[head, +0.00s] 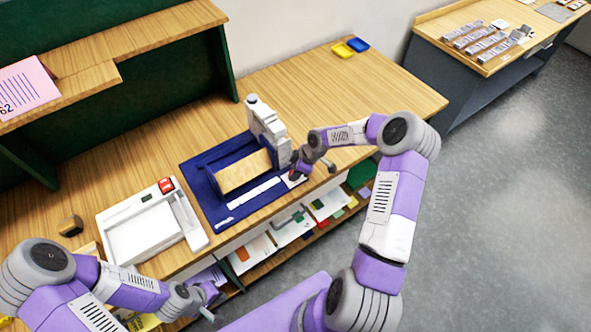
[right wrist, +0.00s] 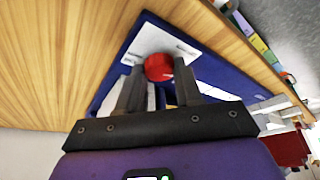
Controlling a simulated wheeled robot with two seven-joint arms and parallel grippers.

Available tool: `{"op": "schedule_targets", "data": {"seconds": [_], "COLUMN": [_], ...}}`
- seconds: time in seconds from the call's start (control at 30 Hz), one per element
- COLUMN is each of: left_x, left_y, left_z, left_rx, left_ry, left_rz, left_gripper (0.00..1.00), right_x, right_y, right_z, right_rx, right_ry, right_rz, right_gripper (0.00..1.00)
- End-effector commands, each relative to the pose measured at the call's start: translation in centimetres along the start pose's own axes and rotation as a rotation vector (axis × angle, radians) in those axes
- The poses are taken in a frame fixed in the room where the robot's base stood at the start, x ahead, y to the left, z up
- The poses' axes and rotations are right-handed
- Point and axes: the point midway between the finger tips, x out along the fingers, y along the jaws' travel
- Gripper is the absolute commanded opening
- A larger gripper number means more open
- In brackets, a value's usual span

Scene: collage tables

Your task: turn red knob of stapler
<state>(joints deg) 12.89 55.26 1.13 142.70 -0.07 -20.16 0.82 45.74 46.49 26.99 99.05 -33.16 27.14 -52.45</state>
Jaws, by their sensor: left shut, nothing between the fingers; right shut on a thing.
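In the head view my right gripper (head: 300,172) is at the stapler's front right side and hides the knob. It is shut on the red knob. My left gripper (head: 204,296) is shut and empty, low at the table's front edge, away from the stapler.
A white tray-like machine (head: 140,235) with a red switch stands left of the mat. Yellow and blue small trays (head: 350,46) lie at the back. A shelf with papers (head: 290,228) is under the front edge. The table's right part is clear.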

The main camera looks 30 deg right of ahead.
Motion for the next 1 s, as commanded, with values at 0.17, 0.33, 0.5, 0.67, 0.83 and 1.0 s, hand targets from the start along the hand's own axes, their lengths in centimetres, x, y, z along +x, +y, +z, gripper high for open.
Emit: {"op": "schedule_targets", "data": {"seconds": [0.17,0.33,0.5,0.67,0.83,1.0], "left_x": [-0.06,-0.06,-0.06,-0.06,-0.07,-0.05], "left_y": [0.03,0.03,0.03,0.03,0.03,0.02], "left_z": [0.01,0.01,0.01,0.00,0.00,0.00], "left_rx": [0.000,0.000,0.000,0.000,0.000,0.000], "left_ry": [0.000,0.000,0.000,0.000,0.000,0.000], "left_rz": [0.000,0.000,0.000,0.000,0.000,0.000], "left_gripper": [0.00,0.00,0.00,0.00,0.00,0.00], "right_x": [0.10,0.11,0.12,0.08,0.04,-0.44], "right_y": [-0.10,-0.11,-0.12,-0.08,-0.04,0.06], "right_z": [0.14,0.15,0.16,0.12,0.08,0.08], "right_rx": [-0.015,-0.017,-0.016,-0.016,-0.015,-0.015], "right_ry": [-0.003,-0.003,-0.004,-0.003,-0.002,-0.002], "right_rz": [-0.010,-0.010,-0.010,-0.009,-0.008,-0.005], "right_gripper": [0.05,0.05,0.36,0.60,0.60,0.60]}}
